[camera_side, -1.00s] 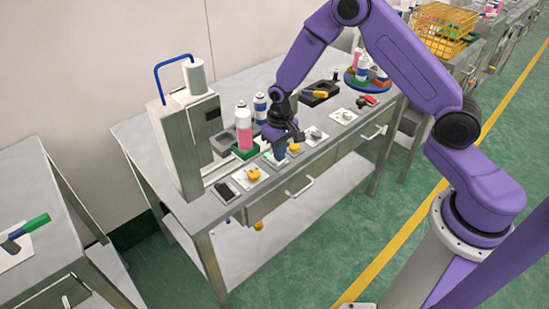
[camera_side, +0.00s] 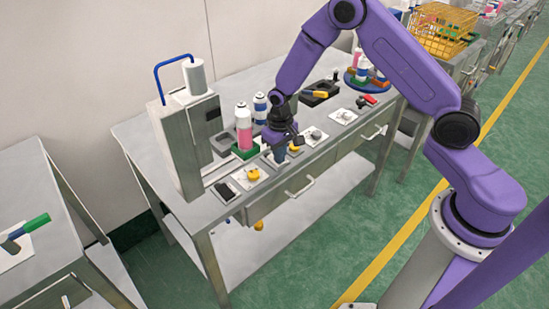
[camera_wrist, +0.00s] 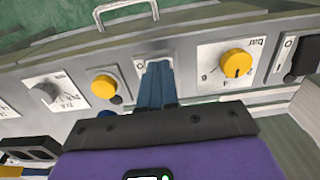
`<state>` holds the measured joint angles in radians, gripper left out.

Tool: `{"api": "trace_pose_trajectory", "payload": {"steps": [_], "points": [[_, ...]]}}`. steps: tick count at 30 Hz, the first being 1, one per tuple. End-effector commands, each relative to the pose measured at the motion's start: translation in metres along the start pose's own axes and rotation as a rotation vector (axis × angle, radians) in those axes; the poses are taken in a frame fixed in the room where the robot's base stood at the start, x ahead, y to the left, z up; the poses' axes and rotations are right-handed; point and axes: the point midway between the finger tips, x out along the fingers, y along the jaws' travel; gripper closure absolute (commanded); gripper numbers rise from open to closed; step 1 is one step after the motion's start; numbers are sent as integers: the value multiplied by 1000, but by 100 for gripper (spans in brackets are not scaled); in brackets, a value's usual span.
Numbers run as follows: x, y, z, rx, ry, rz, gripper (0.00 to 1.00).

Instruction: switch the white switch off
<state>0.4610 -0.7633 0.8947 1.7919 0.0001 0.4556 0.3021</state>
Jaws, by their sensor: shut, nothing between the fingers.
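My gripper (camera_side: 278,156) is shut and empty, its fingers pointing down at the row of controls along the bench's front edge. In the wrist view the shut blue fingers (camera_wrist: 157,75) stand in front of a pale switch plate (camera_wrist: 139,63) marked "O".
A black switch (camera_wrist: 306,55) on a plate marked "O" lies beyond the dial. A grey knob (camera_wrist: 45,92) lies on the other side.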

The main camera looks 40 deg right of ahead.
Motion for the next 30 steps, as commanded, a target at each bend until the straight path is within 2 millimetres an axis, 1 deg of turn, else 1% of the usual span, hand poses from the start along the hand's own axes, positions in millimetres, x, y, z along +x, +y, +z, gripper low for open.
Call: {"api": "trace_pose_trajectory", "payload": {"steps": [11,30], "points": [[-1,0,-1,0,4,-1,100],[-45,0,-1,0,2,-1,100]]}}
